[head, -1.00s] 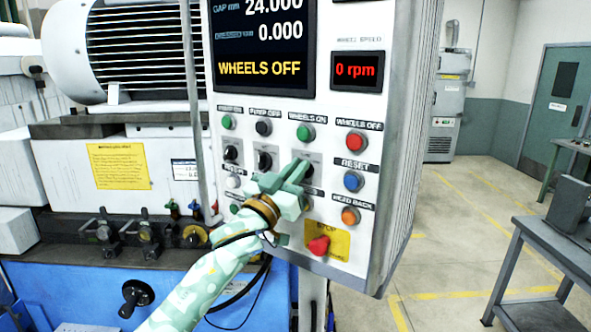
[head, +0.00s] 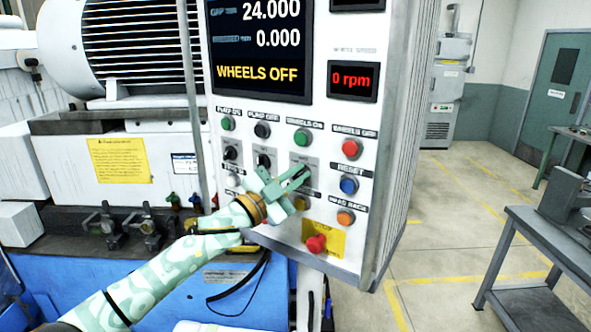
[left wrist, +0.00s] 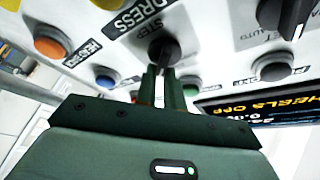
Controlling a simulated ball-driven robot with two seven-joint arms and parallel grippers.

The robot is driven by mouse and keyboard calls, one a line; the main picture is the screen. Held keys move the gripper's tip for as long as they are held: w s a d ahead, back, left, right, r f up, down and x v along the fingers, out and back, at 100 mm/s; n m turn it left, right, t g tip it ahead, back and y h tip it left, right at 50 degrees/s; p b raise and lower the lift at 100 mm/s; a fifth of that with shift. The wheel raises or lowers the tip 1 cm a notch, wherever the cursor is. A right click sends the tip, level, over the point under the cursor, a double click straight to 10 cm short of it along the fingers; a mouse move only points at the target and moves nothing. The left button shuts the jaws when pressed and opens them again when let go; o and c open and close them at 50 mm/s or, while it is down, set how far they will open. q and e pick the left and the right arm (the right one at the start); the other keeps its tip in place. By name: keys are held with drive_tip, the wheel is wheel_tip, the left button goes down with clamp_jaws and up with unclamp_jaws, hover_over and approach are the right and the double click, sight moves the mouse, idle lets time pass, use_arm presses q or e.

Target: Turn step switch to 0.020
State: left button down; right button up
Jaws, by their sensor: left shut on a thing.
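The step switch is a black knob (left wrist: 166,50) under the label STEP, on the white control panel (head: 350,245). My left gripper (head: 298,178) is at this switch, in the middle row of the panel. In the left wrist view its two green fingers (left wrist: 158,76) are closed about the knob. In the head view the fingers cover the knob, so its pointer and setting cannot be read. My right gripper is in neither view.
A green button (head: 303,137) sits above the switch, with a red button (head: 351,149) and a blue button (head: 349,185) to its right. A red stop knob (head: 316,243) is below. The display (head: 262,50) reads WHEELS OFF. A grey table (head: 555,240) stands at right.

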use_arm(q)
drive_tip(key=shift+f+m+g+p, duration=0.3)
drive_tip(key=shift+f+m+g, duration=0.15)
drive_tip(key=shift+m, duration=0.35)
drive_tip(key=c, duration=1.5)
unclamp_jaws()
drive_tip(key=shift+w+r, duration=0.1)
drive_tip(key=shift+a+r, duration=0.1)
drive_tip(key=shift+r, duration=0.05)
drive_tip(key=shift+w, duration=0.1)
drive_tip(key=b+v, duration=0.3)
drive_tip(key=v, duration=1.3)
